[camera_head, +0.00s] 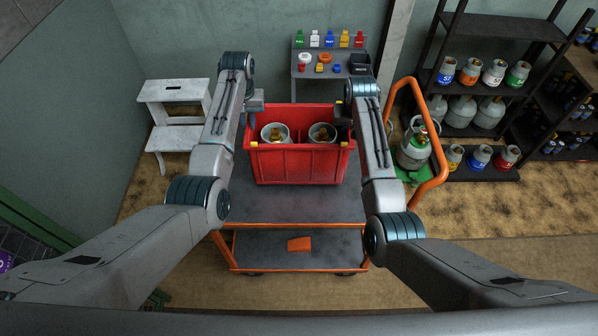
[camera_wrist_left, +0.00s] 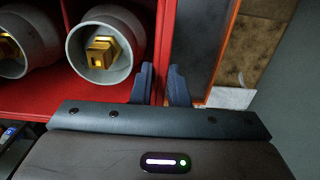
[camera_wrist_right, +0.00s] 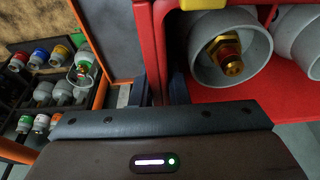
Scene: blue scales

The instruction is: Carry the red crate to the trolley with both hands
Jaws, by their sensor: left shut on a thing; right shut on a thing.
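The red crate (camera_head: 298,166) is upright over the grey deck of the orange-framed trolley (camera_head: 290,206). I cannot tell whether its base touches the deck. Two grey cylinders with brass valves stand inside it. My left gripper (camera_head: 253,104) is shut on the crate's left wall; the left wrist view shows its fingers (camera_wrist_left: 162,84) on either side of that wall. My right gripper (camera_head: 342,116) is shut on the right wall, near a yellow corner; its fingers also show in the right wrist view (camera_wrist_right: 165,88). The lower part of the crate's far side is hidden.
A white step stool (camera_head: 174,110) stands at the left. A grey bench (camera_head: 302,68) with small coloured items stands behind. At the right are an orange hand cart (camera_head: 441,165) with a green-and-grey cylinder (camera_head: 414,149) and dark shelves (camera_head: 505,27) of cylinders. An orange piece (camera_head: 299,244) lies on the trolley's lower shelf.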

